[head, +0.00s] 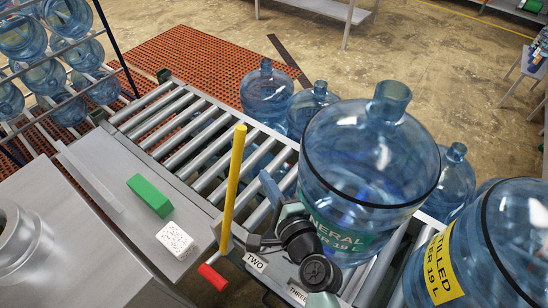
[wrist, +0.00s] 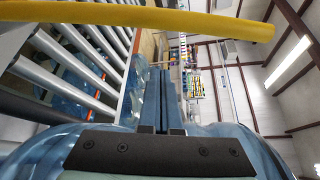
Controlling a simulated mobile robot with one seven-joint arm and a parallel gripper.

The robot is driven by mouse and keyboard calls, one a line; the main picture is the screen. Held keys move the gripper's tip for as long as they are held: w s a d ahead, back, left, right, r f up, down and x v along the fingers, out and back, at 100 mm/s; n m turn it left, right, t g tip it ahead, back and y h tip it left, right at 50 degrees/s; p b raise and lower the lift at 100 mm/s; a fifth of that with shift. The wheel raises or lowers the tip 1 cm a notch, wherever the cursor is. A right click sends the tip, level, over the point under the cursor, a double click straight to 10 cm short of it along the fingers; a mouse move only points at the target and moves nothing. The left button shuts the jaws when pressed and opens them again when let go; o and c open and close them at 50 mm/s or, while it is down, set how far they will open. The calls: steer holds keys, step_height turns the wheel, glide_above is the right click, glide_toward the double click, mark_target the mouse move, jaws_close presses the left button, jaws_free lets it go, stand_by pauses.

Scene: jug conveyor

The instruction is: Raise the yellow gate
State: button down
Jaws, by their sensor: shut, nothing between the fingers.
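The yellow gate (head: 233,185) is a long yellow bar standing nearly upright at the near side of the roller conveyor, with a red handle (head: 213,276) low at its base. In the wrist view the yellow bar (wrist: 140,18) crosses the top of the picture. My gripper (head: 266,180) is just right of the bar, beside the large jug, partly hidden by my wrist. In the wrist view my gripper (wrist: 168,75) has its blue fingers together with nothing between them. The bar lies beyond the fingertips; I cannot tell if they touch.
A big blue jug (head: 375,160) stands on the conveyor rollers (head: 190,130) close to my wrist, with another jug (head: 485,240) at the right. More jugs (head: 267,92) stand behind. A green block (head: 149,196) and a white sponge-like block (head: 177,241) lie on the grey counter (head: 95,230).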

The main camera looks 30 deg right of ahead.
mark_target(230, 181)
steer(key=shift+w+a+r+p, duration=0.25)
steer(key=shift+w+a+p, duration=0.3)
steer(key=shift+a+p, duration=0.25)
steer(key=shift+w+a+r+p, duration=0.2)
steer(key=shift+w+a+p, duration=0.35)
steer(key=shift+a, duration=0.35)
steer(key=shift+s+a, duration=0.1)
steer(key=a+n+b, duration=0.1)
steer(key=b, duration=0.1)
steer(key=s+a+n+t+b, duration=0.1)
steer(key=a+b, duration=0.1)
steer(key=shift+s+a+r+b, duration=0.1)
steer(key=shift+a+r+b, duration=0.1)
steer(key=shift+a+b, duration=0.1)
steer(key=shift+s+a+r+n+t+b, duration=0.3)
steer(key=shift+a+r+t+b, duration=0.1)
steer(key=shift+a+r, duration=0.15)
